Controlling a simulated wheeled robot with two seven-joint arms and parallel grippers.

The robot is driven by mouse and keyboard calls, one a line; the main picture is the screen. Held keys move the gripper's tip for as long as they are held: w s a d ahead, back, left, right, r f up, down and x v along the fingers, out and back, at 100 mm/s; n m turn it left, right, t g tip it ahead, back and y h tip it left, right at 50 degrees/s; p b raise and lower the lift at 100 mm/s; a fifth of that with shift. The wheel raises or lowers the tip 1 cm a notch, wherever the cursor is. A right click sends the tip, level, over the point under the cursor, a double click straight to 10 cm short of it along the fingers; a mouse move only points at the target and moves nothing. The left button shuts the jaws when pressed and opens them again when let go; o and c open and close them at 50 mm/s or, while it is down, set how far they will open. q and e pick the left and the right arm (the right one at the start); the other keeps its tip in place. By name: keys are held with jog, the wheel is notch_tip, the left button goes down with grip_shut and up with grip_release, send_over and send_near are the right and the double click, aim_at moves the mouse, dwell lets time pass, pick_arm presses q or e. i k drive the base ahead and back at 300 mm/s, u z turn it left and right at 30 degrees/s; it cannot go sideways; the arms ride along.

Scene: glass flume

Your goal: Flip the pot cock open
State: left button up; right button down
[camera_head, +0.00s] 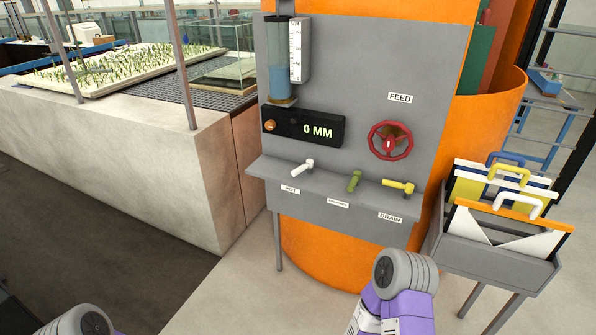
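The pot cock (301,168) has a white lever on the shelf of a grey panel (360,80), above a label reading POT (290,189). Its lever lies slanted, with its lower end to the left and its round end at the upper right. I cannot tell from this whether it is open or shut. Nothing touches it. Neither gripper is in view. Only parts of my arms show at the bottom edge, the left one at the lower left and the right one below the panel, both apart from the cock.
Right of the pot cock are a green lever (355,180) and a yellow lever (398,187) over a DRAIN label. A red FEED wheel (390,140) and a 0 MM display (303,127) are above. A rack (495,250) of handled boards stands right. Floor in front is clear.

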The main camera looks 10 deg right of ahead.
aim_at(309, 165)
jog(key=z, duration=0.45)
jog(key=i, duration=1.35)
jog(key=u, duration=0.7)
